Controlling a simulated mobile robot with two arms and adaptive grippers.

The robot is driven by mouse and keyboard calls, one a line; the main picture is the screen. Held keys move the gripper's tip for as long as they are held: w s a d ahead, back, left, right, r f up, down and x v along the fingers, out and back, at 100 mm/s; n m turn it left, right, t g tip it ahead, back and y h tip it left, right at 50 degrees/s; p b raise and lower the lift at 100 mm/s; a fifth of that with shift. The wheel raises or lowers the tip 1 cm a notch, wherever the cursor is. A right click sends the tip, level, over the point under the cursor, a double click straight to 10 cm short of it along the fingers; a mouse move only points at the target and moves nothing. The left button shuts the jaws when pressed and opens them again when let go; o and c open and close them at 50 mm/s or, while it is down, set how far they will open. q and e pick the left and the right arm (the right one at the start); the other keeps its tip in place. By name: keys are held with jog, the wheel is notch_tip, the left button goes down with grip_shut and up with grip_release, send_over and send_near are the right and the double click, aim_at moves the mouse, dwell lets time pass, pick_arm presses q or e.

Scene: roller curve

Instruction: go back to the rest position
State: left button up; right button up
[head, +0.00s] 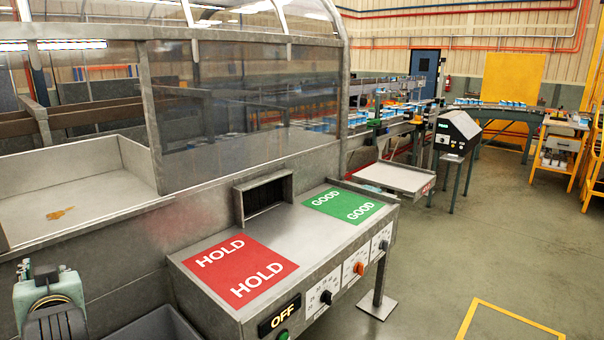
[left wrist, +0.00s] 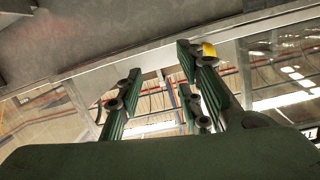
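A small yellow mark is near the tip of the right-hand finger. In the head view, a pale green and dark part at the lower left corner (head: 50,300) appears to be my left arm's end, beside the metal bench and apart from the pads. Its fingertips cannot be made out there. My right gripper is in neither view.
The metal bench (head: 215,262) carries a red HOLD pad (head: 240,270) and a green GOOD pad (head: 343,205), with dials and an OFF sign on its front. A clear-walled guard stands behind. A white tray (head: 395,177) is farther back.

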pick_arm(q)
jog(key=s+d+f+m+g+h, duration=0.1)
jog(key=s+d+f+m+h, duration=0.15)
jog(key=s+d+f, duration=0.4)
jog(key=s+d+f+m+g+h, duration=0.2)
jog(key=s+d+f+h, duration=0.15)
jog(key=d+f, duration=0.6)
jog(key=s+d+f+m+g+h, duration=0.1)
jog(key=s+d+f+m+h, duration=0.3)
jog(key=f, duration=0.7)
jog(key=s+d+f+g+h, duration=0.25)
jog(key=s+d+f, duration=0.25)
jog(key=s+d, duration=0.55)
jog(key=s+a+f+g+b, duration=0.1)
jog(key=s+f, duration=0.1)
jog(key=f, duration=1.3)
jog(key=s+f+g+b, duration=0.1)
jog(key=s+f, duration=0.1)
jog(key=f, duration=1.2)
jog(key=s+a+f+m+g+b, duration=0.1)
jog(key=s+a+f, duration=0.2)
jog(key=s+f, duration=1.3)
jog(key=shift+s+a+f+y, duration=0.2)
jog(key=shift+s+f+y, duration=0.15)
jog(key=shift+y, duration=0.1)
